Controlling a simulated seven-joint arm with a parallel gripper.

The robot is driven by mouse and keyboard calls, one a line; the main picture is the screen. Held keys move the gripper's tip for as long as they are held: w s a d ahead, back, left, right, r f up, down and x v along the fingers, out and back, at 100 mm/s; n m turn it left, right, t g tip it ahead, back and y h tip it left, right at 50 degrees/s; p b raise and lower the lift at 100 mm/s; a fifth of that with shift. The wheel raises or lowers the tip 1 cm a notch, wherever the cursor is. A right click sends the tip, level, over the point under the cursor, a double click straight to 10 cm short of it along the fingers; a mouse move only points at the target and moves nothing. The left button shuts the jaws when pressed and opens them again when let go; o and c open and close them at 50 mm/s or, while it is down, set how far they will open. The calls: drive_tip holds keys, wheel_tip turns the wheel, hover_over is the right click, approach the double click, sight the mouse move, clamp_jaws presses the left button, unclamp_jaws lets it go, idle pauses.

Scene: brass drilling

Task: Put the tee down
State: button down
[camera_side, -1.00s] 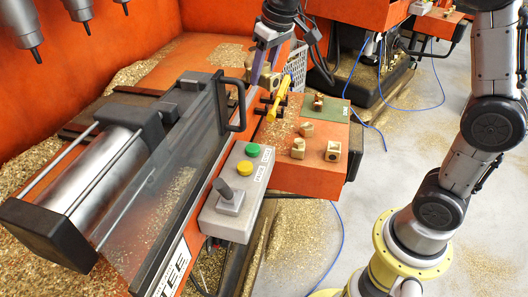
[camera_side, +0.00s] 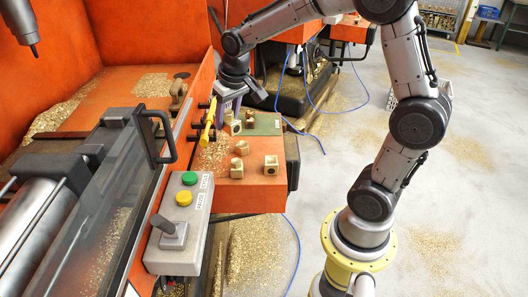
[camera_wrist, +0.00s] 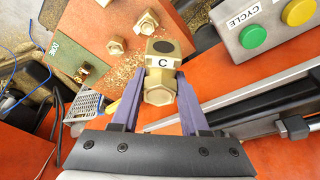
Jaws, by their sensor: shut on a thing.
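The tee (camera_wrist: 161,72) is a brass fitting with a hex end, a dark round opening and a white label "C". My gripper (camera_wrist: 155,104) has purple fingers on both sides of it and is shut on it. In the side view my gripper (camera_side: 228,104) points down over the orange shelf (camera_side: 252,195), with the tee (camera_side: 234,127) at its fingertips beside the green mat. I cannot tell whether the tee touches the shelf. A brass piece (camera_side: 250,117) is on the green mat (camera_side: 266,125), close to the held tee.
Brass fittings (camera_side: 236,168) and (camera_side: 270,163), plus another fitting (camera_side: 241,148), stand on the shelf among shavings. A yellow handle (camera_side: 209,118) is just left of the gripper. The control box (camera_side: 180,225) and clear machine guard (camera_side: 95,215) are nearer the camera.

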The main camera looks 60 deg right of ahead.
drive_tip(key=s+d+f+m+h, duration=0.1)
drive_tip(key=s+d+f+m, duration=0.15)
drive_tip(key=s+d, duration=0.35)
drive_tip(key=s+d+f+m, duration=0.2)
drive_tip(key=s+d+f, duration=0.15)
drive_tip(key=s, duration=0.35)
hover_over(266, 149)
drive_tip(key=shift+m+g, duration=0.25)
drive_tip(key=shift+g, duration=0.05)
drive_tip(key=f, duration=0.6)
drive_tip(key=a+f, duration=0.1)
drive_tip(key=f, duration=0.3)
drive_tip(key=shift+s+f, duration=0.1)
drive_tip(key=shift+s, duration=0.25)
drive_tip(key=shift+s+x, duration=0.15)
drive_tip(key=shift+x, duration=0.65)
drive_tip(key=shift+s+x, duration=0.1)
drive_tip(key=shift+x, duration=0.7)
drive_tip(key=shift+a+f, duration=0.2)
drive_tip(key=shift+f, duration=0.05)
drive_tip(key=shift+c, duration=2)
unclamp_jaws()
drive_tip(key=shift+s, duration=0.1)
